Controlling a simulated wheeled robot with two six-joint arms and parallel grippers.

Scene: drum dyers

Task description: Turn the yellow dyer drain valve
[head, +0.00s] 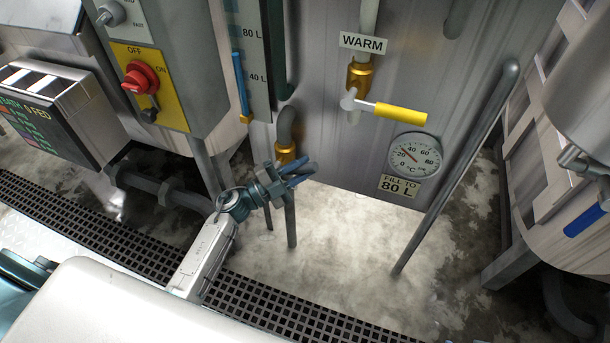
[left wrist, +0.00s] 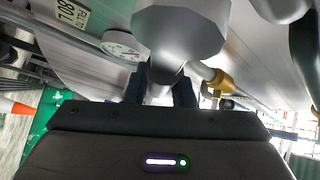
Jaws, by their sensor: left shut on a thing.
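My left gripper (head: 305,174) is low in front of the grey metal vessel, beside a brass fitting (head: 285,155) on a grey pipe. In the left wrist view its two dark fingers (left wrist: 160,92) are closed around a pale grey part (left wrist: 160,88), seemingly a valve handle or stem. A broad grey faceted piece (left wrist: 180,30) covers much of what lies beyond, and a brass fitting (left wrist: 219,80) is right of the fingers. The held part's colour and link to the pipe are unclear. A yellow lever (head: 400,113) sits higher, under the WARM label (head: 363,43), untouched. My right gripper is not in view.
A round temperature gauge (head: 414,155) and a FILL TO 80 L sign (head: 399,187) are on the vessel. A slanting grey pole (head: 455,170) stands to the right. A control box with a red knob (head: 140,77) is left. Floor between is bare, with a drain grating (head: 270,304).

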